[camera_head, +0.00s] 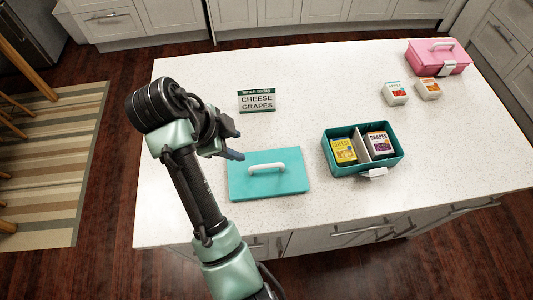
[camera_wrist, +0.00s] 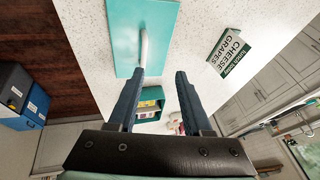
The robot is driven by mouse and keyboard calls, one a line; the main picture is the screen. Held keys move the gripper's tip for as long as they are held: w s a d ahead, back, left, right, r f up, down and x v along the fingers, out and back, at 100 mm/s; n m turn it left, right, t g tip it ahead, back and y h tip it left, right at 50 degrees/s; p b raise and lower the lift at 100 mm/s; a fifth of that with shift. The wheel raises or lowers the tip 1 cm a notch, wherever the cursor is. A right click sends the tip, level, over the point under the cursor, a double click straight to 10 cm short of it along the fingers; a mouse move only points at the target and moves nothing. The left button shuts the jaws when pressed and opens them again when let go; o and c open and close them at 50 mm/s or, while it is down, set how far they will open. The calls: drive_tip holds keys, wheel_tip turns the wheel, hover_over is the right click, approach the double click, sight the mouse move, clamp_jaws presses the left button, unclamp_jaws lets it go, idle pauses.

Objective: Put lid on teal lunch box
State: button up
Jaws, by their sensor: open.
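The teal lid (camera_head: 240,181) lies flat on the white counter, with a white handle (camera_head: 266,168) on top. It also shows at the top of the wrist view (camera_wrist: 128,15). The open teal lunch box (camera_head: 368,170) stands to its right, with a yellow cheese pack (camera_head: 343,151) and a grapes pack (camera_head: 379,143) inside, split by a pale divider. In the wrist view the box (camera_wrist: 163,105) shows between my fingers, farther off. My gripper (camera_head: 240,145) is open and empty, above the counter at the lid's upper left edge. Its two fingers also show in the wrist view (camera_wrist: 160,75).
A sign reading "lunch today, cheese, grapes" (camera_head: 257,101) stands behind the lid. A closed pink lunch box (camera_head: 437,57) and two small packs, one red-marked (camera_head: 395,94) and one orange-marked (camera_head: 428,89), stand at the back right. The counter (camera_head: 310,100) between is clear.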

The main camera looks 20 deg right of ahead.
drive_tip(key=s, duration=0.1)
drive_tip(key=m+g, duration=0.1)
hover_over(263, 166)
drive_tip(key=a, duration=0.2)
drive_tip(key=f, duration=0.6)
drive_tip(key=shift+a, duration=0.2)
drive_tip(key=x, duration=0.1)
drive_tip(key=p+x, duration=0.1)
drive_tip(key=x, duration=0.2)
drive_tip(key=shift+s+f+p, duration=0.25)
drive_tip(key=shift+f+p, duration=0.15)
drive_tip(key=shift+d+f, duration=0.2)
drive_tip(key=shift+f, duration=0.3)
clamp_jaws()
